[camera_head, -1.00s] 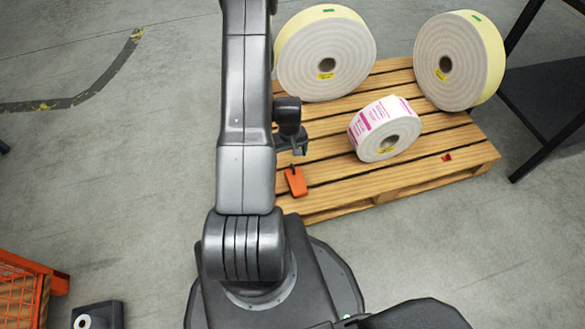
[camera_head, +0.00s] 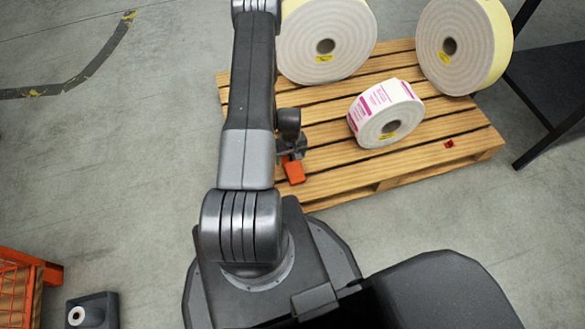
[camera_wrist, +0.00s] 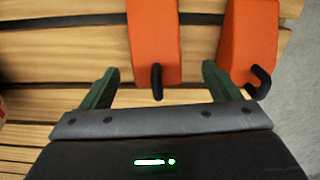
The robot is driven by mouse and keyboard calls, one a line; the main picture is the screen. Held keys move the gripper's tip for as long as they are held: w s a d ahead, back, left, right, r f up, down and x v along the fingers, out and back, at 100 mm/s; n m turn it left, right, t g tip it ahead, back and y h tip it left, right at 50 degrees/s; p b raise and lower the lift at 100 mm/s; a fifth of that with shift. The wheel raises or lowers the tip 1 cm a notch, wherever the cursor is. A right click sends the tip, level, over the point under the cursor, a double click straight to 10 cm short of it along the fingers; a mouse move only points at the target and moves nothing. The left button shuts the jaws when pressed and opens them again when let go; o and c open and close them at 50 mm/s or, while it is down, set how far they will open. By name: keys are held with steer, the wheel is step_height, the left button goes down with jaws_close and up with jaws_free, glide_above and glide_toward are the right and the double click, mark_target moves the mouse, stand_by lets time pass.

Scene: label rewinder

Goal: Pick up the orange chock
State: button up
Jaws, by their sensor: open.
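Two orange chocks show in the wrist view, each with a black hook at its near end. One chock (camera_wrist: 154,40) is between the lines of my gripper's two green fingers. The other chock (camera_wrist: 246,45) is just right of it, beyond the right finger. My gripper (camera_wrist: 160,72) is open and empty, with the hook between its fingers; I cannot tell the height gap. In the head view my gripper (camera_head: 291,147) is over the pallet's near left part, beside one orange chock (camera_head: 294,172); the arm hides the area to the left.
The wooden pallet (camera_head: 345,178) also carries a pink-printed label roll (camera_head: 368,113) and two large rolls (camera_head: 315,50) (camera_head: 440,52). A small red piece (camera_head: 449,144) lies at its right. A dark table (camera_head: 550,95) stands at right. Floor at left is mostly clear.

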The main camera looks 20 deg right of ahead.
mark_target(291, 161)
steer(key=f, duration=0.1)
steer(key=f+b, duration=0.1)
steer(key=f, duration=0.3)
steer(key=shift+w+d+f+b, duration=0.1)
steer(key=shift+w+d+b, duration=0.15)
steer(key=shift+w+b, duration=0.1)
steer(key=c, duration=1.3)
